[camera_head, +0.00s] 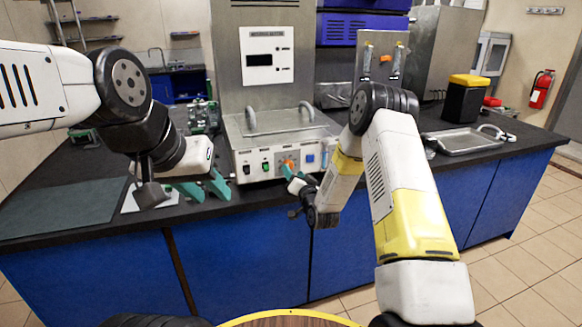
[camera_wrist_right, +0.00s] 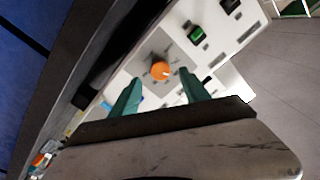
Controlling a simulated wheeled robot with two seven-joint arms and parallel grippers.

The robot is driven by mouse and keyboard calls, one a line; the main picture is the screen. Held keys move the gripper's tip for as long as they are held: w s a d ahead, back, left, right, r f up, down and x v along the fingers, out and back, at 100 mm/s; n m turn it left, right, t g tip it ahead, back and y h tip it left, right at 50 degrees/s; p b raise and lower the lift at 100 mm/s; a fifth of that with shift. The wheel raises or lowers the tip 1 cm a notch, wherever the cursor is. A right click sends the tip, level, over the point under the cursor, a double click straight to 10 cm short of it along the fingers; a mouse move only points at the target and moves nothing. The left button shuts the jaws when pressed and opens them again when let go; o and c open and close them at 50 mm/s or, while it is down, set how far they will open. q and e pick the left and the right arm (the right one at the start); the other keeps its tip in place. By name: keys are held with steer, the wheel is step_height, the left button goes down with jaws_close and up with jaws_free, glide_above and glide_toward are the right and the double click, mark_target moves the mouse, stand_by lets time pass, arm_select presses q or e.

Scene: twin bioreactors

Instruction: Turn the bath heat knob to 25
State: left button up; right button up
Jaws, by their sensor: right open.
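The bath (camera_head: 270,130) is a pale box with two grey handles on its lid, standing near the counter's front edge. Its front panel has coloured switches and an orange heat knob (camera_head: 288,164). In the right wrist view the orange knob (camera_wrist_right: 160,70) lies ahead of and between the two green fingertips. My right gripper (camera_head: 292,176) is open at the panel, close to the knob; in the wrist view (camera_wrist_right: 158,88) nothing is between its fingers. I cannot read the knob's setting. My left gripper (camera_head: 196,190) is open and empty above the counter, left of the bath.
A dark mat (camera_head: 60,210) lies on the counter at the left. A metal tray (camera_head: 465,140) and a black bin with a yellow lid (camera_head: 465,98) are at the right. A display panel (camera_head: 267,55) stands behind the bath.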

steer(key=shift+v, duration=1.5)
steer(key=s+d+r+n+g+h, duration=0.1)
steer(key=d+r+n+g, duration=0.15)
steer(key=r, duration=0.75)
steer(key=s+d+r+g+h, duration=0.25)
steer(key=s+d+r, duration=0.25)
steer(key=s+r, duration=0.4)
steer(key=s+d+r+g, duration=0.1)
steer(key=s+g, duration=0.1)
steer(key=s, duration=0.8)
steer(key=s+d+r+n+g, duration=0.1)
steer(key=s+d+g, duration=0.1)
steer(key=s, duration=0.8)
steer(key=s+d+r+g, duration=0.1)
steer(key=s+g, duration=0.1)
steer(key=s, duration=0.8)
steer(key=shift+d, duration=0.2)
